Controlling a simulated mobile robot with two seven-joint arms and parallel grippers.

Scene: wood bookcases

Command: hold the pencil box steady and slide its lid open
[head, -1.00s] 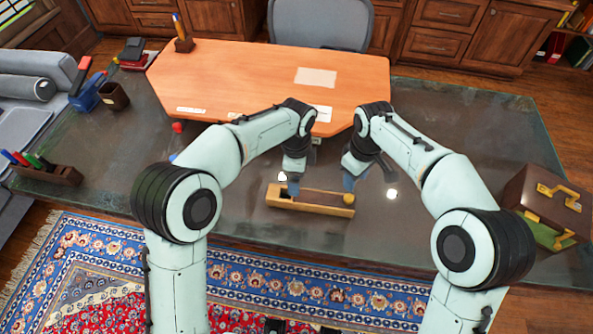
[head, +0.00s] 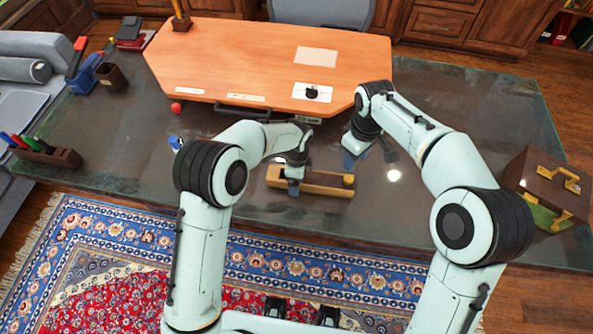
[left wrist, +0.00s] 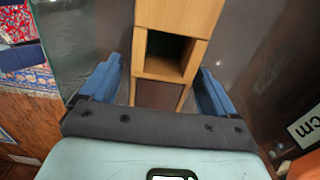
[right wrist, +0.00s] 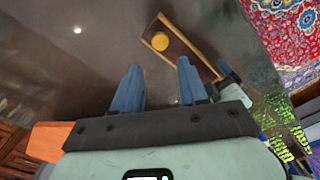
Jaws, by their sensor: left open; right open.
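The pencil box (head: 325,190) is a long light-wood box with a dark brown top and a round yellow knob (head: 349,179) at its right end. It lies on the glass-topped desk. My left gripper (head: 293,188) is open at the box's left part, its blue fingers on either side of the box. The left wrist view shows box wood (left wrist: 178,14) and a dark square hollow between the fingers. My right gripper (head: 350,160) is open and empty, behind the knob end and apart from it. The right wrist view shows the knob (right wrist: 160,41) beyond the fingertips.
An orange wooden desktop panel (head: 230,60) lies behind the box. A brown case (head: 545,185) stands at the right edge. A pen holder (head: 45,152) and a dark cup (head: 111,77) stand at left. The glass around the box is mostly clear.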

